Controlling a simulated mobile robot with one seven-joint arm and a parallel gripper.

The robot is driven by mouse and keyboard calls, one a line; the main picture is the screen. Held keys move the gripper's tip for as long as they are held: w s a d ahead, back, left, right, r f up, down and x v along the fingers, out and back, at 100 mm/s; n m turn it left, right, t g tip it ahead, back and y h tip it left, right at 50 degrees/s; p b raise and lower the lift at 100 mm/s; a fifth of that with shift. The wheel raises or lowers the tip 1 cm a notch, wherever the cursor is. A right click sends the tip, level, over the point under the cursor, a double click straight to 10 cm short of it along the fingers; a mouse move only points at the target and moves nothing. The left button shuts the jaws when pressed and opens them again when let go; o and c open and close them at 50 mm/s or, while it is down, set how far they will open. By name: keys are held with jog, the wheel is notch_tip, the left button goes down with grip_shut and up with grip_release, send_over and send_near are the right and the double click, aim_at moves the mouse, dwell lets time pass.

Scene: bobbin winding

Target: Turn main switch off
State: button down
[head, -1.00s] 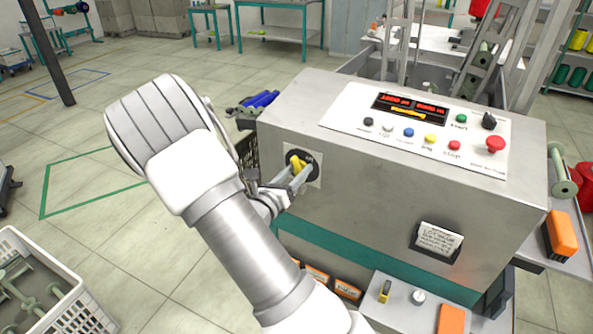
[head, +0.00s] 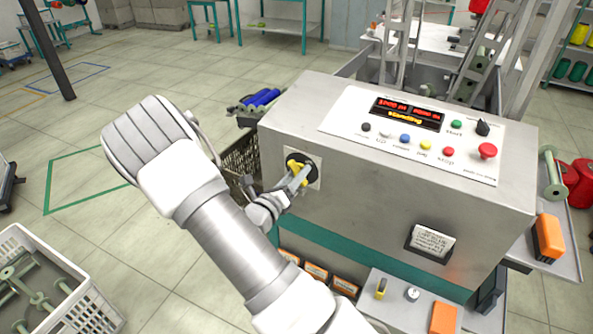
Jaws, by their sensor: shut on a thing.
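The main switch (head: 294,164) is a yellow handle on a round black plate, on the left part of the grey machine cabinet's (head: 380,215) front face. My gripper (head: 297,177) is at the switch, its fingers shut on the yellow handle. The fingers cover part of the handle, so its exact angle is hard to tell. The control panel (head: 335,118) on top of the cabinet has coloured buttons, a red knob (head: 487,150) and a lit display (head: 408,111) with red and yellow text.
A white crate (head: 85,305) with green bobbins stands on the floor at lower left. A dark basket (head: 240,160) stands left of the cabinet, behind my arm. A lower shelf (head: 403,309) with orange blocks juts out in front. The floor at left is mostly clear.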

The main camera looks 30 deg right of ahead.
jog(key=shift+r+n+p, duration=0.1)
jog(key=shift+n+p, duration=0.6)
jog(key=shift+p, duration=0.05)
jog(key=shift+n+p, duration=0.9)
jog(key=shift+p, duration=0.15)
jog(key=shift+n, duration=0.4)
jog(key=shift+p, duration=0.35)
